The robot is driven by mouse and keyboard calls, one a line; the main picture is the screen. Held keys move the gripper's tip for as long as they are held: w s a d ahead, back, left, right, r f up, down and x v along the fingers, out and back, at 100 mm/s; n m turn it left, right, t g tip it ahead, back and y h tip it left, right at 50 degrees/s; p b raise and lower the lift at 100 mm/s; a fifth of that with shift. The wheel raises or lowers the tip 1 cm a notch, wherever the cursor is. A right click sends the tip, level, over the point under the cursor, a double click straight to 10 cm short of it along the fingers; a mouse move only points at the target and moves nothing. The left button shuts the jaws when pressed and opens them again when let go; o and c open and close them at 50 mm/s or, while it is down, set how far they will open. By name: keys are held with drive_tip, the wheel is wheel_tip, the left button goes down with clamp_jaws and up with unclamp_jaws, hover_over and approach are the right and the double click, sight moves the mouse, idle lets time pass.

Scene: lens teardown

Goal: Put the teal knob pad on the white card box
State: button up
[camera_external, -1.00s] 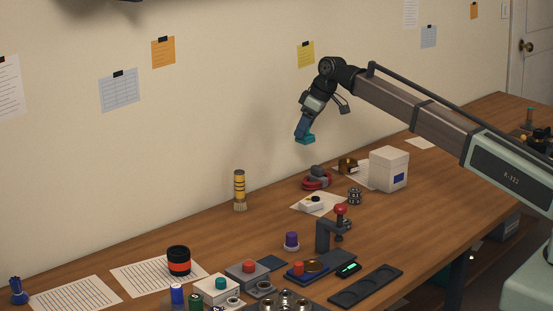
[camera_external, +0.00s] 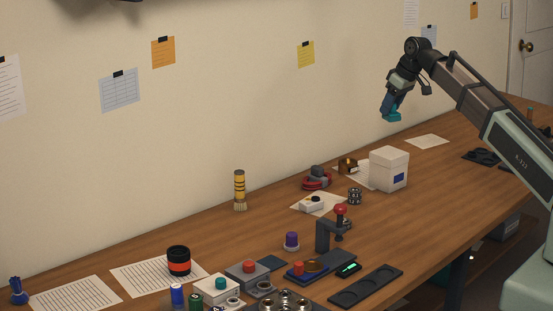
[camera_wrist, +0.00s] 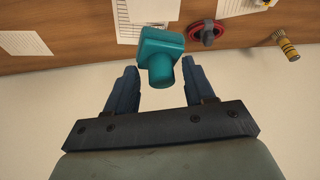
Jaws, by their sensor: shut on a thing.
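The teal knob pad (camera_external: 391,116) is held in my gripper (camera_external: 391,106), high above the back of the bench. It also shows in the wrist view (camera_wrist: 160,55), its round knob between the two blue fingers and its square base pointing away from my gripper (camera_wrist: 162,85). The white card box (camera_external: 389,170) stands upright on the bench, below the held pad, with a lid and a blue label on its front. In the wrist view a pale box face (camera_wrist: 153,10) shows at the top edge, partly hidden behind the pad.
A yellow-handled brush (camera_external: 240,188) stands by the wall. A red-knobbed clamp stand (camera_external: 323,234) is in front.

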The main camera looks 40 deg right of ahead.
sight(400, 117)
drive_tip(key=shift+f, duration=5)
drive_tip(key=shift+f, duration=0.15)
drive_tip(key=o, duration=1.2)
drive_tip(key=v, duration=1.2)
